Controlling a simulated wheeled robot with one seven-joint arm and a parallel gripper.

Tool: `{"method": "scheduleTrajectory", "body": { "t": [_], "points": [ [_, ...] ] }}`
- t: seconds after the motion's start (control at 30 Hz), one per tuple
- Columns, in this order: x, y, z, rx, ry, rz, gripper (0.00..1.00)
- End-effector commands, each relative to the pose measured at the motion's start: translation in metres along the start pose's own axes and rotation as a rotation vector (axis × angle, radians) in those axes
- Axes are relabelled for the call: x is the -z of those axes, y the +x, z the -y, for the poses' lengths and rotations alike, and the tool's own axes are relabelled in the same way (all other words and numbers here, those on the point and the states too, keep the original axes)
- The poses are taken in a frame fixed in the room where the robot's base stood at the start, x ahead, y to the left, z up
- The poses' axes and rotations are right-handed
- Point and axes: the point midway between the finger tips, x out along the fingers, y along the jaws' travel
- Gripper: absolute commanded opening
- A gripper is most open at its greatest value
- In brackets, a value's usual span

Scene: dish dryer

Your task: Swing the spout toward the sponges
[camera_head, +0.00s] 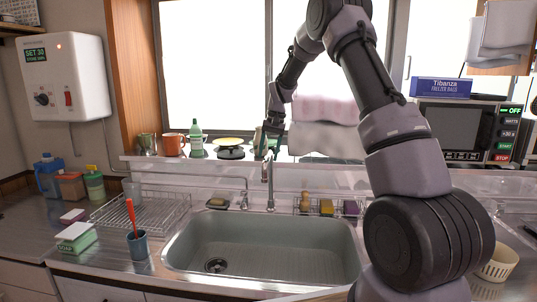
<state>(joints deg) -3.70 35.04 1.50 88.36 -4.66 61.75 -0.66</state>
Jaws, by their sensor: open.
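The metal spout (266,172) rises behind the middle of the sink's back edge, its bent top just below my gripper. My gripper (265,149) hangs down at the spout's top, small and dark in this view. It is open; I cannot tell whether it touches the spout. A yellow sponge (326,206) and a purple sponge (351,208) sit in a wire rack right of the spout.
The sink (230,235) is empty. A dish rack (150,213) and a blue cup (138,245) with a red-handled brush stand left of it. An orange mug (172,144) and green bottle (196,138) stand on the ledge behind. My arm covers the right side.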

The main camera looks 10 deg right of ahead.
Motion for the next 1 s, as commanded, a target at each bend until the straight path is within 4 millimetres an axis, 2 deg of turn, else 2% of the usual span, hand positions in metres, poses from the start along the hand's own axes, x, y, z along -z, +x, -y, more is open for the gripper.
{"method": "scheduleTrajectory", "body": {
  "t": [0.27, 0.3, 0.43, 0.47, 1.0],
  "points": [
    [0.0000, 0.0026, -0.0001, 0.000, 0.000, 0.000, 0.58],
    [0.0000, 0.0026, -0.0001, 0.000, 0.000, 0.000, 0.54],
    [0.0000, 0.0025, -0.0001, 0.000, 0.000, 0.000, 0.05],
    [0.0000, 0.0024, -0.0002, 0.000, 0.000, 0.000, 0.00],
    [0.0001, 0.0021, -0.0003, 0.000, 0.000, -0.001, 0.00]
  ]
}}
